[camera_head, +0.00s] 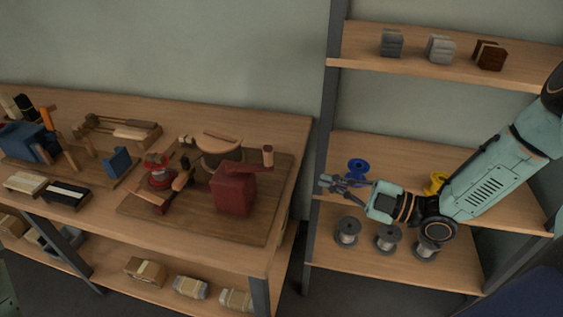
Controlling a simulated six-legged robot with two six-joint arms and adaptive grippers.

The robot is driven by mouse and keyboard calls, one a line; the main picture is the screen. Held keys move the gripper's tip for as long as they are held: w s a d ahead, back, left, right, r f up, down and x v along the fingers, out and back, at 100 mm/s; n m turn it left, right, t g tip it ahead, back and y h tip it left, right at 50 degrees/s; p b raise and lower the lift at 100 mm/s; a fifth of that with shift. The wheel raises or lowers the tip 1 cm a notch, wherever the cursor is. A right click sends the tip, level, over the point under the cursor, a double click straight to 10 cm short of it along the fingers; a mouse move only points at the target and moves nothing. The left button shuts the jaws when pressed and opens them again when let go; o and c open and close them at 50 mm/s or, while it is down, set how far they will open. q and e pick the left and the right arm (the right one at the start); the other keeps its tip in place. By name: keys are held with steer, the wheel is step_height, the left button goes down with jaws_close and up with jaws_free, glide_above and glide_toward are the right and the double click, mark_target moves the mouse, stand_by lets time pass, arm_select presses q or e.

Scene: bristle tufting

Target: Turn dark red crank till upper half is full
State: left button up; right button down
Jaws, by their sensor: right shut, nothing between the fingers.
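A dark red housing (233,190) stands on a wooden board (190,222) on the bench. Its dark red crank (248,168) reaches up and right to an upright wooden handle (267,156). Behind it is a round wooden-topped piece (219,141); how full any upper half is cannot be made out. A bright red clamp-like part (159,172) stands left of the housing. My right gripper (324,183) is shut and empty, right of the bench in front of the shelf, apart from the crank handle. My left gripper is out of view.
The shelf rack at right holds grey spools (388,238), a blue spool (358,168), a yellow spool (435,183) and small bundles (441,49) above. A dark shelf post (320,130) stands near the bench's right edge. Tools and blue blocks (117,162) fill the bench's left.

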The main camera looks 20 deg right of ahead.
mark_target(271, 158)
steer(key=w+a+f+n+h+b, duration=0.1)
steer(key=w+a+n+b, duration=0.2)
steer(key=w+a+n, duration=0.3)
steer(key=shift+w+a+n, duration=0.4)
steer(key=shift+w+a, duration=0.45)
steer(key=shift+w, duration=1.25)
steer(key=shift+f, duration=0.1)
steer(key=shift+w, duration=0.1)
steer(key=shift+w+d+b, duration=0.2)
steer(key=shift+w+b, duration=0.05)
steer(key=shift+b, duration=0.05)
steer(key=shift+w+d, duration=0.1)
steer(key=shift+w, duration=0.15)
